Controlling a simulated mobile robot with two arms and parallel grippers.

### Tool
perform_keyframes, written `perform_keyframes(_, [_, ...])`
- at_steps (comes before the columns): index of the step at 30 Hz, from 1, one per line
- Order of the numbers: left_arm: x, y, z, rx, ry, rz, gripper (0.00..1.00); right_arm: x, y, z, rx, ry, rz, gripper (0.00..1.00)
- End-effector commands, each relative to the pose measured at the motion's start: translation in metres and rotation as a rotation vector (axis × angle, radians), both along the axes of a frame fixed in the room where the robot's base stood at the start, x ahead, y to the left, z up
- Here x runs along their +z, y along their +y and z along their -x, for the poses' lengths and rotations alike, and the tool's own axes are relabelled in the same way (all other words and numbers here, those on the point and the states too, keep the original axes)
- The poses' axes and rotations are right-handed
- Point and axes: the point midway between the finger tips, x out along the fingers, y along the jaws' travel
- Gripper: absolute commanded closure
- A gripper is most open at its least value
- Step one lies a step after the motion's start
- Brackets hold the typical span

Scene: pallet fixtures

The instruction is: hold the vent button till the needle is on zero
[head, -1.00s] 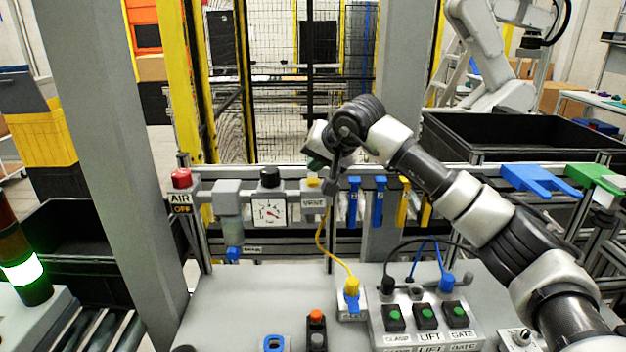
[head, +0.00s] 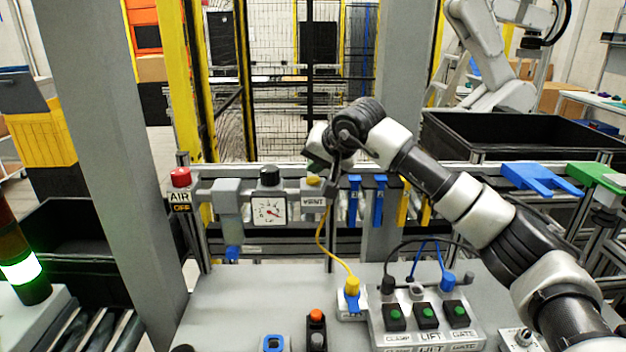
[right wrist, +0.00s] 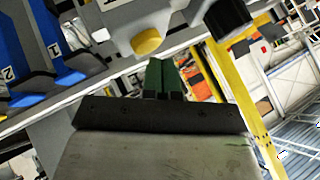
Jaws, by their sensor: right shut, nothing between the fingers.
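The yellow vent button (head: 313,180) sits on top of a grey block with a VENT label, on the rail behind the panel. It shows in the right wrist view (right wrist: 148,42) just beyond my fingertips. My right gripper (right wrist: 161,70) is shut and empty, its green finger pads together. The fingertips look close to the button but apart from it. The round gauge (head: 268,210) left of the button has a red needle pointing to the lower right. Its numbers are too small to read.
A red AIR knob (head: 181,177) with an OFF label stands left of the gauge. A black knob (head: 270,176) is above the gauge. Blue hooks (head: 354,200) hang right of the button.

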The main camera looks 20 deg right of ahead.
Motion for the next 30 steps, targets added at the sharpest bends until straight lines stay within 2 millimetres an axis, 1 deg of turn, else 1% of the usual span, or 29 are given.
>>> perform_keyframes(8, [0.0,0.0,0.0,0.0,0.0,0.0,0.57,0.0,0.0,0.0,0.0,0.0,0.0,1.0])
perform_keyframes(30, [-0.007,0.0,0.0,0.0,0.0,0.0,0.57,-0.01,0.0,0.0,0.0,0.001,0.0,1.0])
